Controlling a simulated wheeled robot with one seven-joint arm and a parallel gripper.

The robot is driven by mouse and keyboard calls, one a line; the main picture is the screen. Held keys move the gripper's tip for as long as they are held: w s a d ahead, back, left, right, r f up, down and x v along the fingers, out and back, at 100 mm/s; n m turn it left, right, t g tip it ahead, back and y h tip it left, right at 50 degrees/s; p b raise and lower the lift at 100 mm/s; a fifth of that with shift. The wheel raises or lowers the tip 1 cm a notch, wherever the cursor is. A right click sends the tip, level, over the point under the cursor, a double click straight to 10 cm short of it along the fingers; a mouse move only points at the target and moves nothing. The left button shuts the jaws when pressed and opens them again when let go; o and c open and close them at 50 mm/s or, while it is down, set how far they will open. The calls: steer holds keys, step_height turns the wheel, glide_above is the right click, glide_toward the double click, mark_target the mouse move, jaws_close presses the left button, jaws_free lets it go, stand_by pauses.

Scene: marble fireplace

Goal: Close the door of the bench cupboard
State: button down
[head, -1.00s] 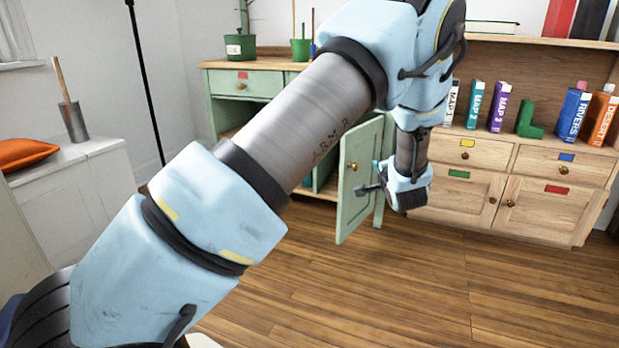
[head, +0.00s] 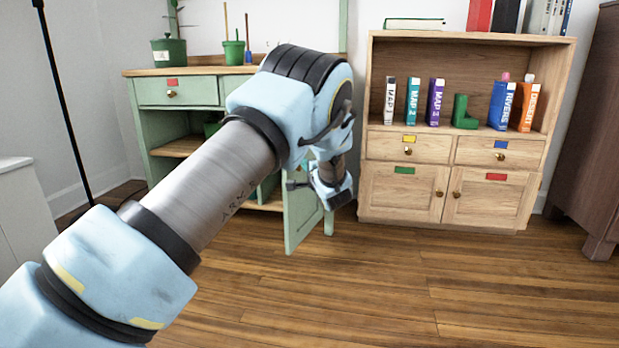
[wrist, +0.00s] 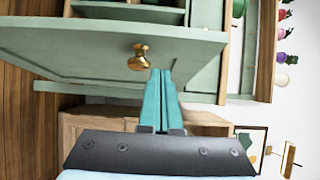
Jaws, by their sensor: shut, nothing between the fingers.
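The green bench cupboard (head: 172,122) with a wooden top stands at the back left in the head view. Its door (head: 301,222) is open and juts out into the room. The wrist view shows the door's green panel (wrist: 80,48) close up, with a brass knob (wrist: 138,58). My gripper (head: 291,184) is beside the door's upper part in the head view, with my arm hiding much of the cupboard front. In the wrist view my gripper's teal fingers (wrist: 161,76) are together and empty, tips just beside the knob. I cannot tell whether they touch the door.
A wooden shelf unit (head: 415,150) with books, drawers and shut lower doors stands just right of the open door. A dark brown cabinet (head: 597,140) is at the far right. Plants stand on the bench top. The wooden floor (head: 420,290) in front is clear.

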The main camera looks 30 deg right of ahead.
steer(key=shift+w+a+b, duration=0.35)
steer(key=shift+w+a, duration=0.2)
steer(key=shift+w, duration=0.15)
steer(key=shift+w+a+b, duration=0.3)
steer(key=shift+w+a, duration=0.2)
steer(key=shift+w, duration=0.2)
